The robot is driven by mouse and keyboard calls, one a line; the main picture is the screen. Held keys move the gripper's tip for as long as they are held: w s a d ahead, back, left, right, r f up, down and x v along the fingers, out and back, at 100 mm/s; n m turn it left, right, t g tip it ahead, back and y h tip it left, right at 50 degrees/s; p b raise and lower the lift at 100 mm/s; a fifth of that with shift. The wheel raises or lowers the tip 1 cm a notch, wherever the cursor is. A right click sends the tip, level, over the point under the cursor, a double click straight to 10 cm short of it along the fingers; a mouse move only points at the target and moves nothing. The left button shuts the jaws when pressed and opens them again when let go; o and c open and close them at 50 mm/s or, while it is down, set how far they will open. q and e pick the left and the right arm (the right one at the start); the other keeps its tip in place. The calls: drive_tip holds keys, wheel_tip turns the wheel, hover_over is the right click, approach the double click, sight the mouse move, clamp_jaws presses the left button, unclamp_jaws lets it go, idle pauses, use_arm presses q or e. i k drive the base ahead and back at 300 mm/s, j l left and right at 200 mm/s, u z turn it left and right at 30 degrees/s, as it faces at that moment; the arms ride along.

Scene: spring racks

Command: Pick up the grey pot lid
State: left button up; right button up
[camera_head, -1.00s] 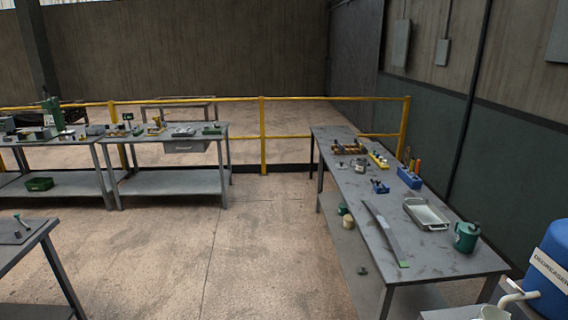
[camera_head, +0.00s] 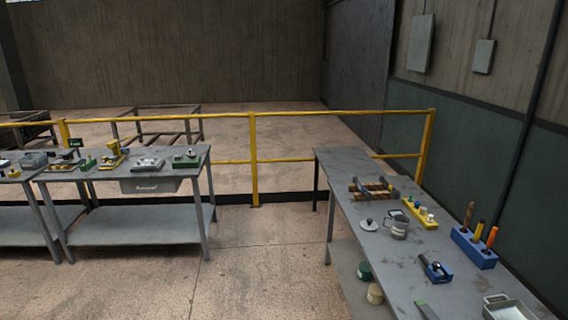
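A small round grey lid (camera_head: 368,224) with a dark knob lies on the right-hand workbench (camera_head: 350,171), near its left edge. A grey metal pot or mug (camera_head: 399,228) stands just to the right of it, apart from it. Neither of my grippers shows in the head view, so nothing is seen in contact with the lid.
On the same bench are a wooden rack (camera_head: 373,190), a yellow tray (camera_head: 421,213), a blue tool block (camera_head: 473,248), a blue clamp-like item (camera_head: 435,269) and a white tray (camera_head: 508,309). A yellow railing (camera_head: 254,160) stands behind. Floor (camera_head: 255,275) left of the bench is clear.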

sight(368, 225)
drive_tip(key=i+z, duration=0.15)
drive_tip(key=i, duration=0.4)
drive_tip(key=i+j+z, duration=0.15)
drive_tip(key=i, duration=0.4)
drive_tip(key=i+j+z, duration=0.15)
drive_tip(key=i, duration=0.35)
drive_tip(key=i+j+z, duration=0.1)
drive_tip(key=i+j, duration=0.2)
drive_tip(key=i, duration=0.25)
drive_tip(key=i+j+z, duration=0.1)
drive_tip(key=i+z, duration=0.2)
drive_tip(key=z, duration=0.15)
drive_tip(key=i+j+z, duration=0.2)
drive_tip(key=z, duration=0.3)
drive_tip(key=i+j+z, duration=0.25)
drive_tip(key=z, duration=0.2)
drive_tip(key=i+j+z, duration=0.15)
drive_tip(key=j+z, duration=0.35)
drive_tip(key=i+j+z, duration=0.1)
drive_tip(key=j+z, duration=1.5)
drive_tip(key=i+j, duration=0.05)
drive_tip(key=j, duration=0.05)
